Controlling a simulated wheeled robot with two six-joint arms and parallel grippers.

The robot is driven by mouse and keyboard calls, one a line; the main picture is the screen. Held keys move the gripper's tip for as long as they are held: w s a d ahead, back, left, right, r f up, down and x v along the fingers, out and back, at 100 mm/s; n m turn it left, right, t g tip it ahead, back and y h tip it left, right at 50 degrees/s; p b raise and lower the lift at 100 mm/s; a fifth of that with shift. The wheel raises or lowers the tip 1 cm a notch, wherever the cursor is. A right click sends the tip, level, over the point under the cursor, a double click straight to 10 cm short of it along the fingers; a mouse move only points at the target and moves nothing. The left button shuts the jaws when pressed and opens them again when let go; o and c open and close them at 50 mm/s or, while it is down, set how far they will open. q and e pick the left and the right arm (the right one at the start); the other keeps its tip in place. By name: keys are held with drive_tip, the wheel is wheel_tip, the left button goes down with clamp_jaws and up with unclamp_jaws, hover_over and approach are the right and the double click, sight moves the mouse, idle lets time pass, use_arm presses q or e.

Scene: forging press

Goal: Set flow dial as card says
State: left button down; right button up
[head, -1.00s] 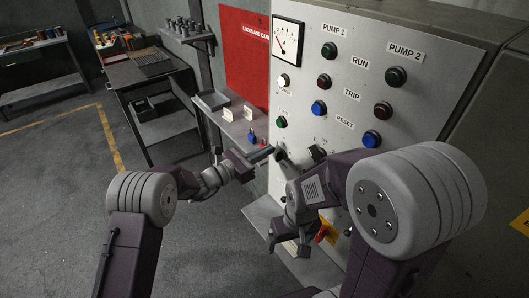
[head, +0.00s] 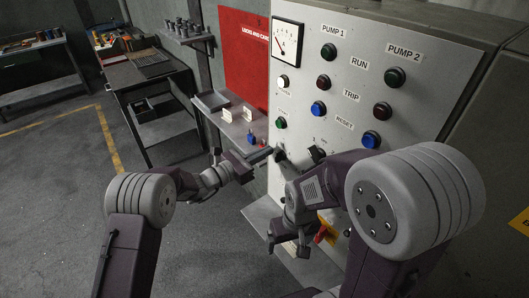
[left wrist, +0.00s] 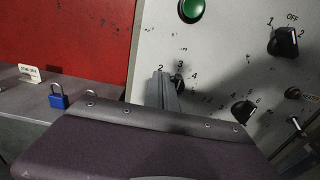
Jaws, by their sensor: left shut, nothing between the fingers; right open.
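A small dial (left wrist: 179,84) with numbers around it, 2, 3 and 4 among them, is on the grey panel (left wrist: 225,65). My left gripper (left wrist: 163,88) is shut and empty, its fingertips just left of this dial and partly covering it; I cannot tell if they touch. In the head view the left gripper (head: 262,155) is beside a dark knob (head: 281,153) at the panel's lower left. Which dial is marked flow is not readable. Two white cards (head: 226,115) (head: 247,114) stand on the shelf, their text too small to read. My right gripper (head: 284,240) is open and empty, low before the panel.
Another numbered dial (left wrist: 243,111) and an OFF selector (left wrist: 286,42) are close by on the panel. A gauge (head: 287,44), lamps and buttons fill its upper part. A blue padlock (left wrist: 58,97) is on the shelf (head: 217,101). A red handle (head: 326,234) is near my right gripper.

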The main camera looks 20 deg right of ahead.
use_arm(q)
drive_tip(key=shift+s+d+b, duration=0.2)
drive_tip(key=shift+s+b, duration=0.1)
drive_tip(key=shift+s, duration=0.35)
idle(0.8)
drive_tip(key=shift+s+d+f+b, duration=0.15)
drive_tip(key=shift+s+f+b, duration=0.15)
drive_tip(key=shift+b, duration=0.5)
idle(1.2)
drive_tip(key=shift+s+f+b, duration=0.15)
drive_tip(key=shift+s+b, duration=0.05)
drive_tip(key=shift+b, duration=0.7)
idle(0.8)
drive_tip(key=r+b+v, duration=0.1)
drive_tip(key=v, duration=0.7)
drive_tip(key=shift+a+r+b, duration=0.25)
drive_tip(key=shift+b, duration=0.05)
idle(0.4)
